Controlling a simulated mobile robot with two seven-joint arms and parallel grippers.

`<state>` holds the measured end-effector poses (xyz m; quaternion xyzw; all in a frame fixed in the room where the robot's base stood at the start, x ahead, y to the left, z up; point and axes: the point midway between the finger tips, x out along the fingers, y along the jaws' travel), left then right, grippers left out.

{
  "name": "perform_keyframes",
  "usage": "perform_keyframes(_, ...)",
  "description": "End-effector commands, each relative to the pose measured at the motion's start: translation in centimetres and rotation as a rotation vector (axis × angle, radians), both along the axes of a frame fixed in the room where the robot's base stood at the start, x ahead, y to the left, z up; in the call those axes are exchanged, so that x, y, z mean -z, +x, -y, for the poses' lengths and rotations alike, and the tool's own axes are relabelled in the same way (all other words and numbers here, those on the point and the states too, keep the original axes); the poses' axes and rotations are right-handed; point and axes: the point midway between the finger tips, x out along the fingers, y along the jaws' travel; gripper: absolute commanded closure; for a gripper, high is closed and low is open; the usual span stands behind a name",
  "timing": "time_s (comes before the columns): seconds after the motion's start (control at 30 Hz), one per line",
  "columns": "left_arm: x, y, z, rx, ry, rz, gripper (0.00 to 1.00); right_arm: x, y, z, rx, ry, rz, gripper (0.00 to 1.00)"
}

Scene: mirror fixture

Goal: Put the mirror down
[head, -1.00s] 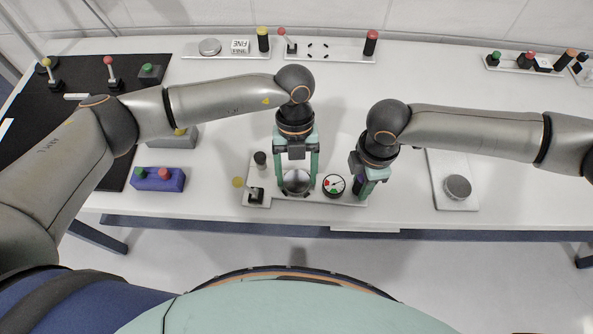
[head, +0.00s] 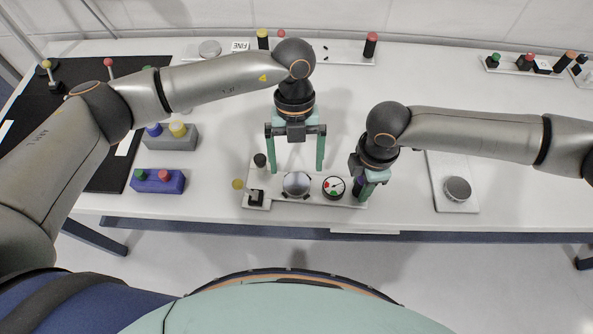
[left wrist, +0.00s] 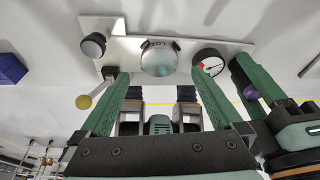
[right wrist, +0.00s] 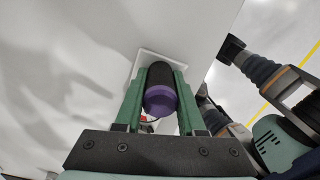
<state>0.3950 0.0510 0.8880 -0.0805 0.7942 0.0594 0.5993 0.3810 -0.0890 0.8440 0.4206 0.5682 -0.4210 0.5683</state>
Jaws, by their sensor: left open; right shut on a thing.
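The mirror (head: 296,184) is a round silvery disc sitting on the white fixture plate (head: 310,199), between a lever with a yellow ball and a dial gauge (head: 333,187). It also shows in the left wrist view (left wrist: 159,60), resting in a dark cradle. My left gripper (head: 296,170) is open and empty, its fingers spread wide, above and behind the mirror and apart from it. My right gripper (head: 370,188) is shut on a black and purple knob (right wrist: 160,92) at the plate's right end.
A black knob (head: 260,160) stands on the plate's left side. A blue box (head: 158,181) with red and green buttons and a grey box (head: 170,138) lie to the left. Another plate with a round metal piece (head: 457,188) is at right. Table between is clear.

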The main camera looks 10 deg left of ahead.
Motion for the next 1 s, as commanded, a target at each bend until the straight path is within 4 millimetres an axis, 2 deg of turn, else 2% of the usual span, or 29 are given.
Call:
perform_keyframes(0.03,-1.3,0.4,-0.1,0.0,0.0,0.004,0.0,-0.1,0.0,-0.1,-0.001,0.001,0.001,1.0)
perform_keyframes(0.2,-4.6,1.3,-0.3,-0.001,0.0,0.003,0.0,-0.1,0.0,-0.1,-0.001,0.001,0.001,1.0)
perform_keyframes(0.4,-6.8,1.9,-0.4,0.0,0.0,0.0,0.0,-0.1,0.0,-0.1,-0.001,0.001,0.001,1.0)
perform_keyframes(1.0,-7.2,2.0,-0.4,0.0,0.001,-0.001,0.0,-0.1,0.0,-0.1,-0.001,0.002,0.0,1.0)
